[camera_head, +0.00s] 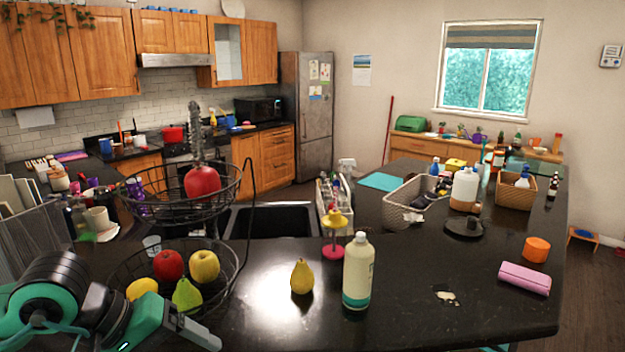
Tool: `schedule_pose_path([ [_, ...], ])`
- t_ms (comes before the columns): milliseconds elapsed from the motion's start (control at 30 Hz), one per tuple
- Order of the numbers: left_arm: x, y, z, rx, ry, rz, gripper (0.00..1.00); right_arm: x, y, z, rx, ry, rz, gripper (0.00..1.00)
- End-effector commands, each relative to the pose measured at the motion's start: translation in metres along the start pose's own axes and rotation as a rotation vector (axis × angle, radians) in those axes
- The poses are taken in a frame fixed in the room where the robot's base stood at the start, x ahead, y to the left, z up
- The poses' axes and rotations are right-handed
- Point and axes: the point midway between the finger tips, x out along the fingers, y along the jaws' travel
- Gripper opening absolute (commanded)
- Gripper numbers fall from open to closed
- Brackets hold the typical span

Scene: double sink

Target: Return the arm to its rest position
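My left arm (62,295), black and green, comes in at the bottom left. Its gripper (200,334) points right and sits low at the front edge of the dark counter (400,310), just in front of the wire fruit basket. I see nothing held in it. Its fingers are seen from the side, so the gap between them is unclear. My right gripper is not in view.
A two-tier wire basket (232,262) of fruit stands close beside my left gripper. A pear (301,277) and a pale bottle (358,272) stand right of it. A sink (270,221) lies behind. The front right counter is mostly clear around a pink case (525,279).

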Motion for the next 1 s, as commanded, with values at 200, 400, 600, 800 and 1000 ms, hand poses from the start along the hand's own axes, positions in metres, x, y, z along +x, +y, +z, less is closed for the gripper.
schedule_pose_path([
  [200, 0.025, 0.063, 0.052, -0.293, -0.296, 0.360, 0.77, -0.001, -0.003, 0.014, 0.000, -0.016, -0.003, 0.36],
  [400, 0.007, 0.122, 0.075, -0.756, -0.673, 0.728, 0.77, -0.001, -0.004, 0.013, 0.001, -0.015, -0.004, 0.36],
  [600, -0.023, 0.142, 0.047, -1.298, -1.063, 1.037, 0.77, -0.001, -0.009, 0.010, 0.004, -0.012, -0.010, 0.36],
  [800, -0.029, 0.107, -0.013, -1.893, -1.444, 1.310, 0.77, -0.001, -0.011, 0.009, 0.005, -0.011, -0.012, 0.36],
  [1000, 0.008, 0.022, -0.058, 2.042, 1.446, -1.292, 0.77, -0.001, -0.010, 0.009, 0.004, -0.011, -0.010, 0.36],
])
